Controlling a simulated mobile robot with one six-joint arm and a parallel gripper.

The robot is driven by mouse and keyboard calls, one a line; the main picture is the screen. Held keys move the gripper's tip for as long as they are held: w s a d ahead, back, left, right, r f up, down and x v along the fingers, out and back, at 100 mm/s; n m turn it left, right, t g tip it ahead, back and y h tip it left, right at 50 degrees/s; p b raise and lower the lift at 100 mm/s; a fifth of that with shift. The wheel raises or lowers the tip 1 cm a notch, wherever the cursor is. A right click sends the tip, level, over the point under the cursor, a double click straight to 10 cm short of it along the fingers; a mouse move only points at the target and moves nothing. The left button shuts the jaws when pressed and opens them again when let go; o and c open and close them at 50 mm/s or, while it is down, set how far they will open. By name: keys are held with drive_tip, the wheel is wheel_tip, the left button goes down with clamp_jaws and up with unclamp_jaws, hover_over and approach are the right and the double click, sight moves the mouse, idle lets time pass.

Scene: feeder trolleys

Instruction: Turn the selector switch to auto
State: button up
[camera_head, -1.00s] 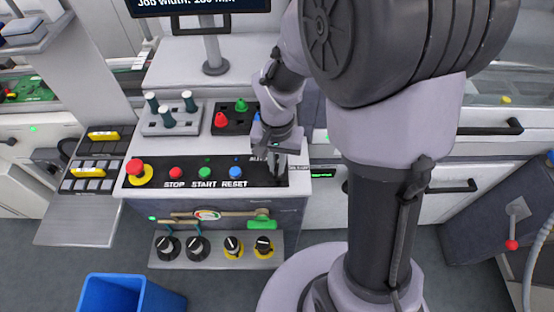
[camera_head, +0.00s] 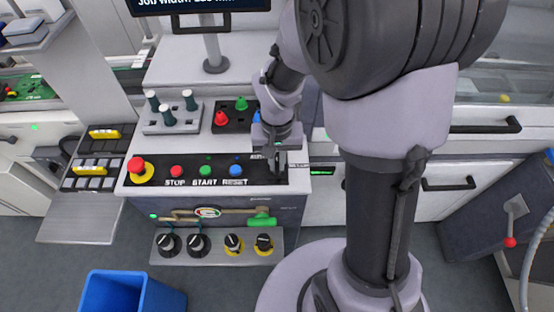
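My gripper (camera_head: 277,168) is at the right end of the black control panel (camera_head: 155,182), pointing down over it. The selector switch is hidden behind my gripper; only part of a label shows just left of the fingers. Whether the fingers are open or shut on the switch cannot be made out. The panel also carries a red emergency stop on a yellow base (camera_head: 137,167), a red STOP button (camera_head: 176,172), a green START button (camera_head: 206,171) and a blue RESET button (camera_head: 236,171), in a row to the left of my gripper.
Several knobs sit on a lower shelf (camera_head: 216,257). A blue bin (camera_head: 130,295) stands on the floor.

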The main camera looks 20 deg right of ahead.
sight(277, 164)
drive_tip(key=o, duration=0.4)
drive_tip(key=shift+o, duration=0.2)
wheel_tip(277, 164, up, 18)
drive_tip(key=p, duration=0.6)
drive_tip(key=shift+f+p, duration=0.25)
drive_tip(key=shift+p, duration=0.05)
